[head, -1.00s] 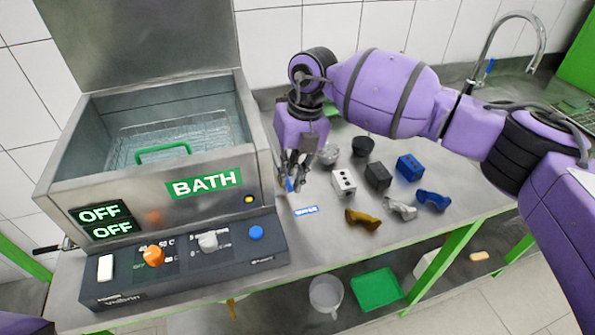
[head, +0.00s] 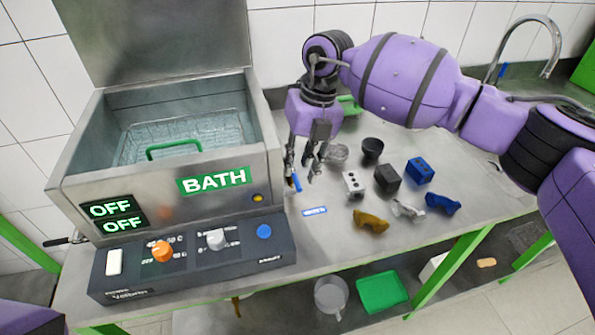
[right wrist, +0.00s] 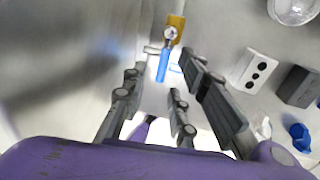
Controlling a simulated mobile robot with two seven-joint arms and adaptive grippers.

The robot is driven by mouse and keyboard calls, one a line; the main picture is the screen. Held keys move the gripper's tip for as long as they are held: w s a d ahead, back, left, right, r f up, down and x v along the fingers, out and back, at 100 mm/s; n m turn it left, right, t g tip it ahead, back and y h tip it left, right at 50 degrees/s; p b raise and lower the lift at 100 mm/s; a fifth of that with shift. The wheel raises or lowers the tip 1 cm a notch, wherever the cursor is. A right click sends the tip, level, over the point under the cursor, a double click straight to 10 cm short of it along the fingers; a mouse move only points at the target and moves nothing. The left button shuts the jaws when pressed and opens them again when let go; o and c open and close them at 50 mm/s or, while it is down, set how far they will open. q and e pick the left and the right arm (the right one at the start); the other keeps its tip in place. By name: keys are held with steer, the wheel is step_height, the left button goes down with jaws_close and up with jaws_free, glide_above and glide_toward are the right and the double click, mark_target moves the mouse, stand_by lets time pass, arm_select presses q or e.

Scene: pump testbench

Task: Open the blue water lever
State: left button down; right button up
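The blue water lever (head: 296,181) shows as a small blue handle beside the bath's right side, partly hidden by the fingers. In the right wrist view the blue lever (right wrist: 163,66) points toward the gripper, with a metal and brass valve body (right wrist: 173,30) behind it. My right gripper (head: 301,178) is open and points down around the lever area. In the right wrist view, the lever shows between the spread fingertips of the right gripper (right wrist: 164,68); I cannot tell whether they touch it. My left gripper is not in view.
The steel bath (head: 70,190) and its control panel (head: 200,262) stand close left of the gripper. A blue label (head: 314,211) lies on the table. Right of it are a white block (head: 353,184), black block (head: 387,178), blue block (head: 419,170) and several small parts.

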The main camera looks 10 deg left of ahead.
step_height(320, 180, up, 9)
steer(key=d, duration=0.1)
steer(key=shift+w+d, duration=0.25)
steer(key=shift+w, duration=0.1)
steer(key=shift+f, duration=0.15)
